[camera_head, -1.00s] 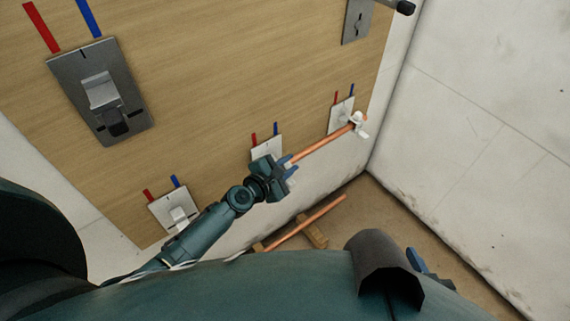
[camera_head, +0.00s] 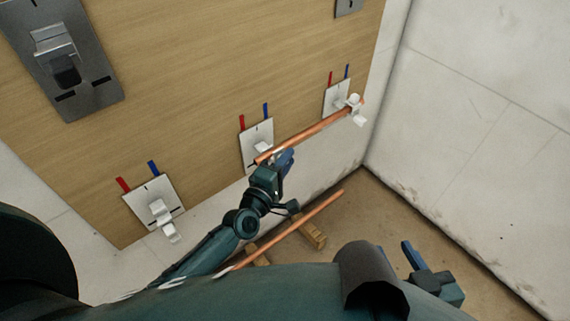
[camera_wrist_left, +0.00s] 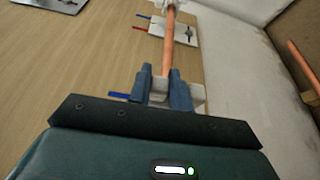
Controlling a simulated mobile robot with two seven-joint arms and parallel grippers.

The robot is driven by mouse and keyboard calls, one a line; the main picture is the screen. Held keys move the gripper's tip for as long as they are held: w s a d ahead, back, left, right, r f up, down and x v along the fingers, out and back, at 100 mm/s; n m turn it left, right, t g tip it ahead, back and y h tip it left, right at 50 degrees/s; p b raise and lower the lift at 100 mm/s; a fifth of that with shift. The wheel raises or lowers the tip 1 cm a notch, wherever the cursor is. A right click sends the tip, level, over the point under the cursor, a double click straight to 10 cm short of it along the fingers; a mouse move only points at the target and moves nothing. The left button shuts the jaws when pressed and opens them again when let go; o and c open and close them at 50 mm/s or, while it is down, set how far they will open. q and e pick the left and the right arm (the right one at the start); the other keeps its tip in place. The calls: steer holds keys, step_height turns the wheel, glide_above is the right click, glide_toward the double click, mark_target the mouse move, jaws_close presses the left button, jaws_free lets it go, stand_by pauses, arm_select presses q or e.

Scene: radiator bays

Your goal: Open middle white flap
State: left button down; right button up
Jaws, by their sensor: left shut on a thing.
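The middle white plate (camera_head: 256,142) is on the wooden panel below a red and a blue stripe. Its white flap (camera_wrist_left: 160,88) shows between the blue fingers in the left wrist view. My left gripper (camera_head: 282,162) is shut on this flap, beside the copper pipe (camera_head: 305,136). The pipe runs from the middle plate to the white holder (camera_head: 355,103) at the right plate (camera_head: 337,98). The gripper and the pipe hide much of the flap in the head view. My right gripper (camera_head: 425,268) is at lower right, away from the panel; its finger gap is unclear.
A left white plate (camera_head: 153,200) has a flap (camera_head: 170,232) sticking out. A large grey plate (camera_head: 62,60) is higher on the panel. A second copper pipe (camera_head: 300,225) lies over wooden blocks (camera_head: 312,232) on the floor. A white wall (camera_head: 480,110) stands at right.

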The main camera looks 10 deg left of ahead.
arm_select(q)
steer(key=shift+f+m, duration=0.15)
steer(key=shift+m, duration=0.15)
arm_select(e)
steer(key=shift+a+f, duration=0.25)
steer(key=shift+f, duration=0.25)
steer(key=shift+w+r+n, duration=0.15)
steer(key=shift+w+n, duration=0.05)
steer(key=shift+n, duration=0.1)
arm_select(q)
steer(key=c, duration=1.4)
jaws_free()
steer(key=shift+o, duration=0.6)
arm_select(e)
steer(key=shift+s, duration=0.15)
arm_select(q)
steer(key=shift+s+f+b, duration=0.1)
steer(key=shift+f+b, duration=0.05)
steer(key=shift+b, duration=0.15)
